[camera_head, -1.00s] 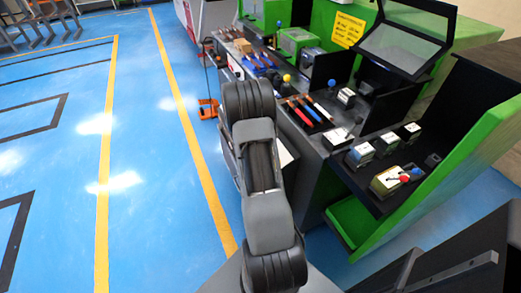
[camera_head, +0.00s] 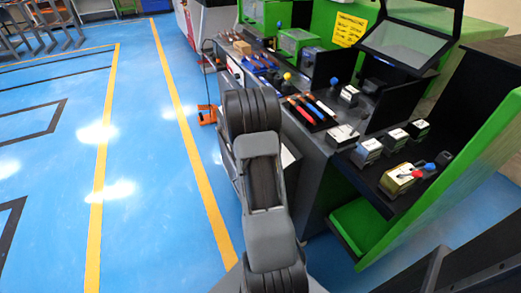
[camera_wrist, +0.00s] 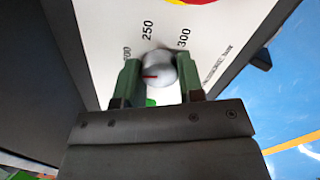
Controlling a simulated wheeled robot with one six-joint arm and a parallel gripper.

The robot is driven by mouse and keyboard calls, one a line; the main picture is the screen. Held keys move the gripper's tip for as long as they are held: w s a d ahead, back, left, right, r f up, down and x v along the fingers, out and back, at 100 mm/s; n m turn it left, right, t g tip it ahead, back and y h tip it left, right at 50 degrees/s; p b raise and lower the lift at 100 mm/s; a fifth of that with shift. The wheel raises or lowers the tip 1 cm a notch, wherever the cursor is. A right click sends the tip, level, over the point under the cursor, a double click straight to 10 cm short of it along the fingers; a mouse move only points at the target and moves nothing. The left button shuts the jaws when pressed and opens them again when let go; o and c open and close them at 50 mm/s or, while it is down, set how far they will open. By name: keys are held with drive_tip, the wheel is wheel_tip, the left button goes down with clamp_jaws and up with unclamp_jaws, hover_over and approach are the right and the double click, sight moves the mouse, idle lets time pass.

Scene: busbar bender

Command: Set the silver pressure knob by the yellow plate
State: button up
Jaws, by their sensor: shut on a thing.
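The silver knob (camera_wrist: 162,68) is in the wrist view, round and smooth, with a red mark on its left side. It sits on a white dial face (camera_wrist: 105,35) printed with 250, 300 and a partly hidden number at left. My gripper (camera_wrist: 159,78) has its two green fingers on either side of the knob and is shut on it. The red mark points left, below the partly hidden number. The yellow plate (camera_head: 349,29) with dark text is on the green machine in the head view. My arm hides the knob and gripper there.
The black bench holds a rack of red and blue-handled tools (camera_head: 311,112) and several small blocks (camera_head: 367,151). A hinged clear screen (camera_head: 408,40) stands at the back right. A green panel (camera_head: 455,150) edges the right side. Blue floor at left is open.

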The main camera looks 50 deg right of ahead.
drive_tip(key=shift+m+b, duration=0.3)
drive_tip(key=shift+m, duration=0.4)
drive_tip(key=shift+r+m, duration=0.1)
drive_tip(key=shift+m, duration=0.2)
drive_tip(key=o, duration=0.9)
drive_tip(key=p+v, duration=0.3)
drive_tip(key=v, duration=1)
drive_tip(key=shift+w+a+r, duration=0.15)
drive_tip(key=shift+a+r, duration=0.05)
drive_tip(key=shift+r, duration=0.1)
